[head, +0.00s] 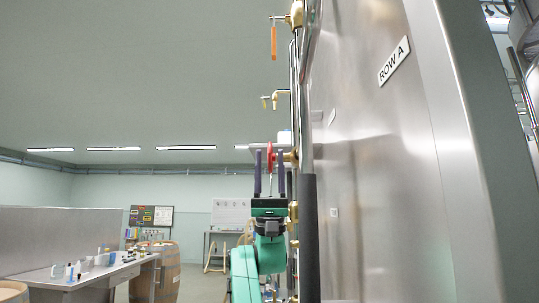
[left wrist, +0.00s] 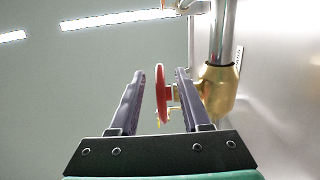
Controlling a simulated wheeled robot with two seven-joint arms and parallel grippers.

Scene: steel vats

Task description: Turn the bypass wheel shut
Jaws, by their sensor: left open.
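A red wheel (head: 271,158), seen almost edge-on, stands out on a brass fitting (head: 289,158) of a vertical steel pipe. It also shows in the left wrist view (left wrist: 162,94). My left gripper (head: 270,172) points up from below, with its two dark fingers apart on either side of the wheel. In the left wrist view the wheel rim lies between the open fingers, nearer the right one, with a visible gap on its left. Contact at the right finger cannot be told. My right gripper is not in view.
A large steel vat (head: 370,150) marked ROW A fills the right side, close beside the pipe. An orange-handled valve (head: 274,42) and a small brass tap (head: 274,97) sit higher up. A bench (head: 90,272) and a barrel (head: 156,272) stand at the lower left. Space left of the wheel looks clear.

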